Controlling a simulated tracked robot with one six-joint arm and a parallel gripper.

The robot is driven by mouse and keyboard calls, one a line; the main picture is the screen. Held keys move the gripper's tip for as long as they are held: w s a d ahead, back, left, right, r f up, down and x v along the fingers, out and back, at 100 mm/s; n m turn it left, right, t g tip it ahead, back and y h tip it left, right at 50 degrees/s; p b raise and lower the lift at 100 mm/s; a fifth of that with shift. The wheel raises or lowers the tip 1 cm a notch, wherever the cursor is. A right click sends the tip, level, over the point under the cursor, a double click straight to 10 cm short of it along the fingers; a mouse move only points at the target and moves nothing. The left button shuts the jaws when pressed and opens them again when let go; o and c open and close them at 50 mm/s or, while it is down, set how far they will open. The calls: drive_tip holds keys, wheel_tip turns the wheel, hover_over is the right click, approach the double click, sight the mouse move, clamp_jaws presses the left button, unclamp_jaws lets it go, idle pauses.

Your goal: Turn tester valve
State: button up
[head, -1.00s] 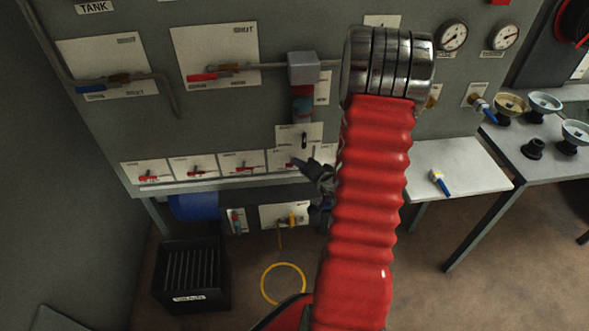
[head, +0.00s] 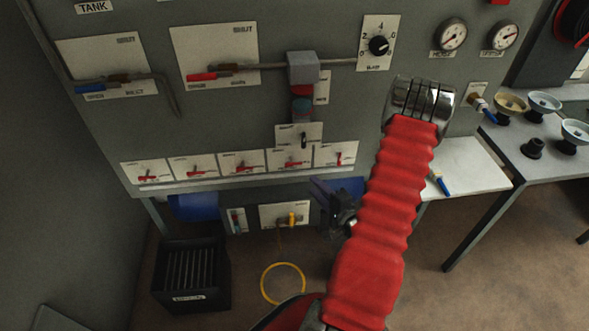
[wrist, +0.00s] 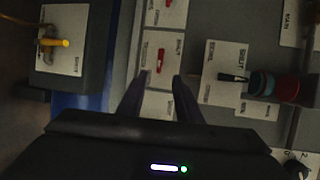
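No readable label shows which valve is the tester valve. A black-handled valve (head: 303,140) sits on a white plate marked SHUT, below a red and teal fitting (head: 302,108); the handle also shows in the wrist view (wrist: 233,77). A row of small red-handled valves (head: 242,168) runs below it; one red handle (wrist: 160,60) lies ahead of my fingers in the wrist view. A yellow-handled valve (head: 291,219) is on a lower plate. My gripper (head: 318,192) is open and empty, just below the row's right end; its spread fingers show in the wrist view (wrist: 157,88).
A ledge (head: 225,186) runs under the valve row. A blue cylinder (head: 193,207) lies beneath it. A black crate (head: 190,275) and a yellow ring (head: 283,283) are on the floor. A side table (head: 470,165) stands right of my arm.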

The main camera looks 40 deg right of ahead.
sight(293, 164)
drive_tip(key=shift+w, duration=0.15)
drive_tip(key=x, duration=1.3)
drive_tip(key=shift+w, duration=0.25)
drive_tip(key=shift+f, duration=0.1)
clamp_jaws()
drive_tip(key=shift+a, duration=0.1)
